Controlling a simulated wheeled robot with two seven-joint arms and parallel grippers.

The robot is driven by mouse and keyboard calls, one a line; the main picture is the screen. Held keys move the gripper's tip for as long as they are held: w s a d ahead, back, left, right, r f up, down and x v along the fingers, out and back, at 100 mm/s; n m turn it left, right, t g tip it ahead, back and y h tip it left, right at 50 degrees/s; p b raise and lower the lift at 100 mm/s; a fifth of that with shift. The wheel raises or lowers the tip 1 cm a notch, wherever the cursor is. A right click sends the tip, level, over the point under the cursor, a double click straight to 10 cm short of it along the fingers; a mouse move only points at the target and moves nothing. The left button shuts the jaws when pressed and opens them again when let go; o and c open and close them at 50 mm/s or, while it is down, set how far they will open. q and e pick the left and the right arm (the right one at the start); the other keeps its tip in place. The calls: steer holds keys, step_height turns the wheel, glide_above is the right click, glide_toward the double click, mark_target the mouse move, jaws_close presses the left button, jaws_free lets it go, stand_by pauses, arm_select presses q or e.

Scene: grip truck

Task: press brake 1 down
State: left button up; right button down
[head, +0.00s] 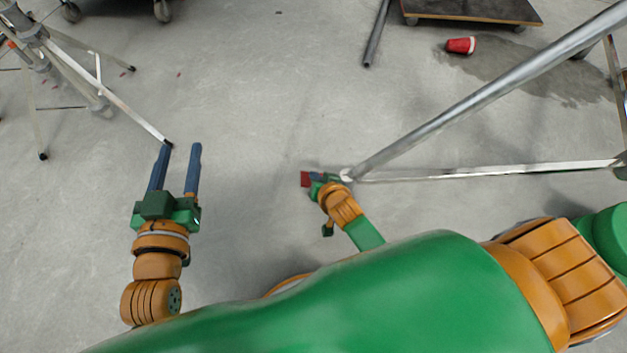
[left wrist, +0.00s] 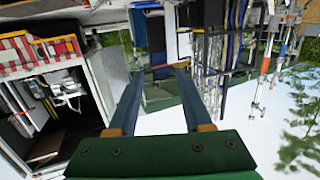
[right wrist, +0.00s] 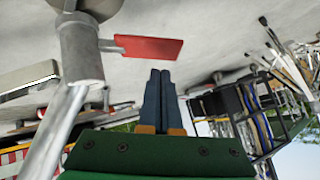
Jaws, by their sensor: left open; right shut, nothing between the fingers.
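Brake 1 appears to be the flat red pedal (head: 305,179) at the lower end of a metal stand, near the middle of the head view. In the right wrist view the red pedal (right wrist: 148,47) sticks out sideways from a grey metal post. My right gripper (head: 319,177) is beside it, partly hidden by its own wrist. In the right wrist view my right gripper's fingers (right wrist: 160,72) are shut together and empty, tips just below the pedal in the picture. I cannot tell whether they touch it. My left gripper (head: 181,147) is open and empty, away to the left.
The stand's long silver tube (head: 480,95) slopes up to the right, and a thinner bar (head: 490,171) runs right. Another tripod (head: 75,70) stands at left, one leg near my left fingers. A red cup (head: 460,45) lies on the floor. The floor between my grippers is clear.

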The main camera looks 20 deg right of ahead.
steer(key=shift+w+a+f+b, duration=0.1)
steer(key=shift+a+f+b, duration=0.2)
steer(key=shift+f+b, duration=0.5)
arm_select(q)
step_height(320, 180, up, 11)
steer(key=s+d+t+h, duration=0.1)
steer(key=s+t+h, duration=0.1)
steer(key=t, duration=0.4)
steer(key=shift+m+h, duration=0.4)
arm_select(e)
steer(key=shift+f, duration=0.15)
